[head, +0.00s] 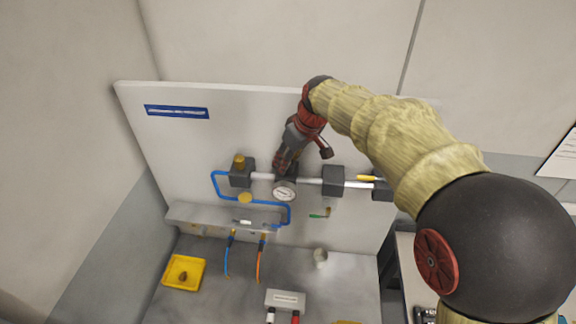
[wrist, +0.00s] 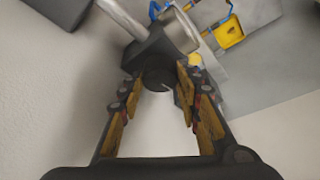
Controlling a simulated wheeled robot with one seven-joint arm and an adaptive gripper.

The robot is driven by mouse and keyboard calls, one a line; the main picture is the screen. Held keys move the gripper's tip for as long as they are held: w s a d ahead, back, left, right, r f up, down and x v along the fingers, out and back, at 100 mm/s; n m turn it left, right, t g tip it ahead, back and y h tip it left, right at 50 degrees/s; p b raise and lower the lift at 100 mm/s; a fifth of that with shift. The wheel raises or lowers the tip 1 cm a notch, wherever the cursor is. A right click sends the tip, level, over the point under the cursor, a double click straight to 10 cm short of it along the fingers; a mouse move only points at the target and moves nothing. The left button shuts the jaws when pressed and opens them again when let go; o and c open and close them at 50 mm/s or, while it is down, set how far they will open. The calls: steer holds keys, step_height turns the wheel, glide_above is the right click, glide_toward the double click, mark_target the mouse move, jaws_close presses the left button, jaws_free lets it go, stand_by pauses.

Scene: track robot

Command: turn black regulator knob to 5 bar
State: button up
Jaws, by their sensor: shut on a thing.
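The black regulator knob (wrist: 158,78) lies between the fingertips of my gripper (wrist: 157,84) in the wrist view. My gripper is shut on the knob, with its fingers on either side. In the head view my gripper (head: 283,161) reaches down from above onto the dark regulator (head: 291,178) and hides the knob. The round white gauge (head: 285,193) sits just below the regulator. Its needle is too small to read.
A pale panel (head: 140,130) carries a grey pipe with dark blocks (head: 333,180) to the right and a brass-topped block (head: 241,173) to the left. Blue tubing (head: 214,187) loops below. A yellow tray (head: 171,283) sits on the bench.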

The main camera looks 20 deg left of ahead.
steer(key=m+t+b, duration=0.1)
steer(key=m, duration=0.2)
steer(key=m+t+h+b, duration=0.1)
steer(key=m, duration=0.2)
steer(key=shift+s+a, duration=0.15)
steer(key=m+h+b, duration=0.1)
steer(key=m, duration=0.2)
steer(key=shift+m+t+h, duration=0.4)
steer(key=shift+a+m+h+b, duration=0.1)
steer(key=shift+m+h+b, duration=0.35)
steer(key=shift+m, duration=1.15)
steer(key=o, duration=1.2)
steer(key=shift+c, duration=0.2)
steer(key=shift+s+r, duration=0.1)
steer(key=shift+r, duration=0.05)
